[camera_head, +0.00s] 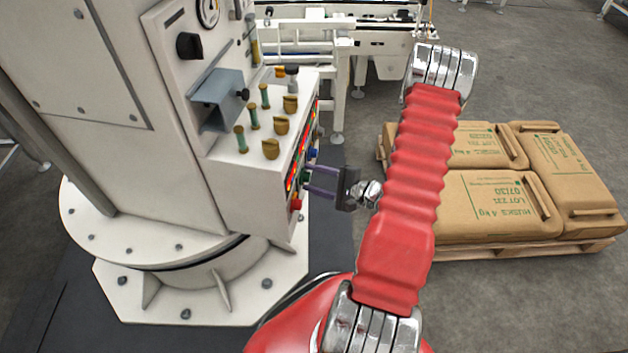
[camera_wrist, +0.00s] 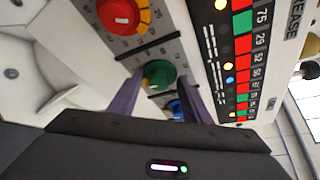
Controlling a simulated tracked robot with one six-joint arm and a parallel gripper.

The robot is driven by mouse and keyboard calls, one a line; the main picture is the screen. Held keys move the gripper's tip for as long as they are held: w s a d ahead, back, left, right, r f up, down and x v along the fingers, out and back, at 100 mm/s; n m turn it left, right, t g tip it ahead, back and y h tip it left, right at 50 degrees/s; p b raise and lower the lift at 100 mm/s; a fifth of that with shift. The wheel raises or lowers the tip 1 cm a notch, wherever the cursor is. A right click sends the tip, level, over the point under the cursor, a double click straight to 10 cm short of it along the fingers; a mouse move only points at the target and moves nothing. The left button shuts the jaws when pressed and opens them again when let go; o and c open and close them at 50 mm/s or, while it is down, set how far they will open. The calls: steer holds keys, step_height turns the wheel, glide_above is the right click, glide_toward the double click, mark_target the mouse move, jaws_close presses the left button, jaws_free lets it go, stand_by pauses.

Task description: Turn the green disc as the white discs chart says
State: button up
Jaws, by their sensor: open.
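The green disc (camera_wrist: 158,74) is a round knob on the side panel of the white machine, with a small pale label on its face. In the head view it is small and dark green (camera_head: 304,177). My gripper (camera_head: 309,179) is open, its two purple fingers pointing at the panel. In the wrist view the fingers (camera_wrist: 163,84) stand on either side of the green disc; I cannot tell whether they touch it. A panel beside the knobs carries white marks (camera_wrist: 211,58), lamps and red and green numbered blocks (camera_wrist: 242,60); I cannot make out which part is the white discs chart.
A red knob (camera_wrist: 120,15) with an orange scale and a blue knob (camera_wrist: 175,107) flank the green disc closely. Several brass levers (camera_head: 271,148) stand on the machine's top. Brown sacks (camera_head: 490,200) lie on a pallet at right.

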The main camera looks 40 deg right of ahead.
steer(key=shift+s, duration=0.15)
steer(key=v, duration=1.3)
steer(key=shift+s+r, duration=0.2)
steer(key=shift+s, duration=0.05)
stand_by(0.6)
